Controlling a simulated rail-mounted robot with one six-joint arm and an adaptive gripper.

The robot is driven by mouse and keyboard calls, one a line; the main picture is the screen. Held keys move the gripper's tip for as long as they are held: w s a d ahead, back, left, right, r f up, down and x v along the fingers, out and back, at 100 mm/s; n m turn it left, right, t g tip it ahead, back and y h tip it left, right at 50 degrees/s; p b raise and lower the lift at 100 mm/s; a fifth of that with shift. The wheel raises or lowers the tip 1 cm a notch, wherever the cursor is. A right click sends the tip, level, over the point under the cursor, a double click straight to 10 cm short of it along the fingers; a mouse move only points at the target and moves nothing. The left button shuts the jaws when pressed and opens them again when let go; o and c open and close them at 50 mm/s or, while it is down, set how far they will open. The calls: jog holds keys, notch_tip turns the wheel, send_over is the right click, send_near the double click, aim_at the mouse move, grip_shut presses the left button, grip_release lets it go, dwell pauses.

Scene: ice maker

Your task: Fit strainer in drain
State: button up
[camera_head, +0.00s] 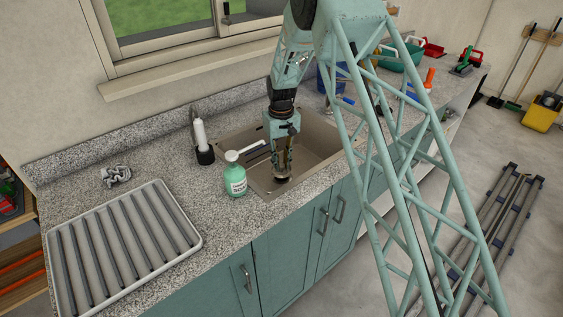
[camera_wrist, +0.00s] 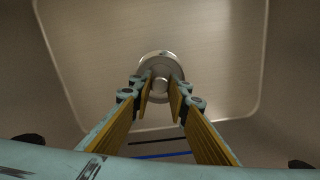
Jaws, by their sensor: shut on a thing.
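My gripper (camera_head: 282,176) reaches down into the sink (camera_head: 318,140). In the wrist view its fingertips (camera_wrist: 160,88) close on the small knob of a round metal strainer (camera_wrist: 161,68). The strainer is at the sink floor, in the middle of the basin. The drain is not seen apart from the strainer; the strainer and fingers cover that spot. I cannot tell whether the strainer is seated in the drain or just above it.
A green soap bottle (camera_head: 235,178) stands at the sink's near left edge, close to my arm.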

jog(key=shift+f, duration=0.55)
jog(key=shift+f+b, duration=0.35)
jog(key=shift+f, duration=0.55)
dwell(1.5)
jog(key=o, duration=1)
jog(key=shift+o, duration=0.6)
jog(key=o, duration=0.5)
jog(key=shift+c, duration=0.2)
jog(key=shift+r, duration=0.15)
jog(key=shift+r, duration=3.6)
jog(key=shift+r, duration=0.3)
